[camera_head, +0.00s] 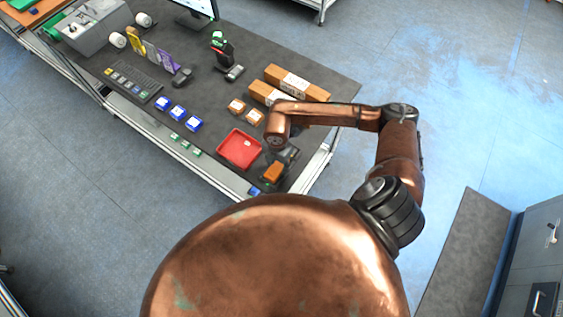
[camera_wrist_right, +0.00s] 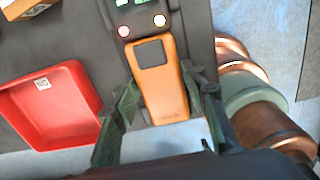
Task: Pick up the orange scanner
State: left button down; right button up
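The orange scanner (camera_head: 273,172) is near the front right corner of the dark table (camera_head: 215,110). In the right wrist view the orange scanner (camera_wrist_right: 165,90) has a dark window at its far end and lies between my two fingers. My right gripper (camera_head: 284,158) is low over the scanner and partly hides it in the head view. In the wrist view my right gripper (camera_wrist_right: 162,85) is open, one finger on each side of the scanner, with a gap at the right finger. Left-side contact is unclear. My left gripper is not in view.
A red tray (camera_head: 240,149) sits left of the scanner. Orange-brown boxes (camera_head: 297,82) lie behind my forearm. A dark device with lights (camera_wrist_right: 138,14) adjoins the scanner's far end.

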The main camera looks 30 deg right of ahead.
jog(key=c, duration=0.9)
jog(key=shift+r, duration=0.1)
